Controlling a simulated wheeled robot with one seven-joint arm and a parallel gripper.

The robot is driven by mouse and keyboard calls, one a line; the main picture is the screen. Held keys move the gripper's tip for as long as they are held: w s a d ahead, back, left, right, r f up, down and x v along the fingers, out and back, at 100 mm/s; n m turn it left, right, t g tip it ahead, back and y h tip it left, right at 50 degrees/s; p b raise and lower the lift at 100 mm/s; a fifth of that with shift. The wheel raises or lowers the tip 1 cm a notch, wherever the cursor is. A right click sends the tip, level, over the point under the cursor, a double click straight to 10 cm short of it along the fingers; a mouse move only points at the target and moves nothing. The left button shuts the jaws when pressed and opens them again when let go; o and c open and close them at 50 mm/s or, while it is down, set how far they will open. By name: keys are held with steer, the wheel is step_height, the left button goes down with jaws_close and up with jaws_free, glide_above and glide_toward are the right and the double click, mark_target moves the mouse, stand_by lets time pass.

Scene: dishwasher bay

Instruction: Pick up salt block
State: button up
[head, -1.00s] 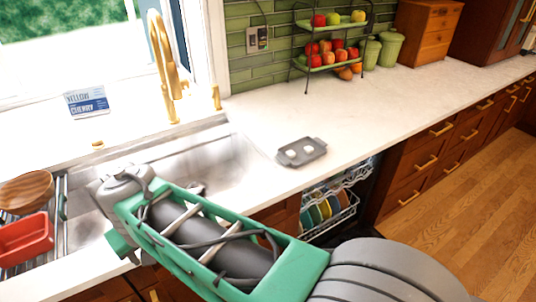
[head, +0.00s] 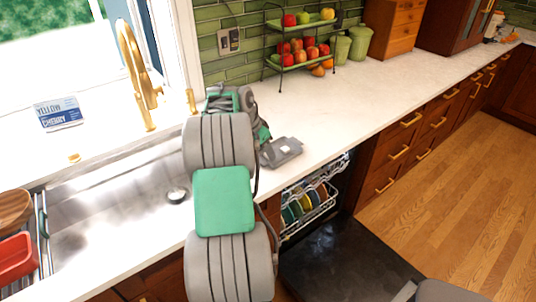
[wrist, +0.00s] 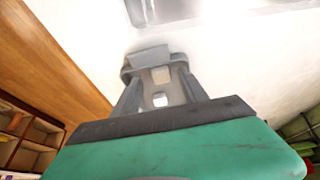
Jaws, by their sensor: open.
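A sink (head: 110,215) with a gold faucet (head: 135,75) lies left. A two-tier fruit rack (head: 300,45) and green canisters (head: 360,42) stand behind. Below the counter, an open dishwasher rack (head: 310,205) holds plates. The counter right of the slab is clear.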

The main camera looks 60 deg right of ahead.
steer(key=shift+s+d+f, duration=0.1)
steer(key=shift+d+f, duration=0.2)
steer(key=shift+f, duration=0.35)
jaws_close()
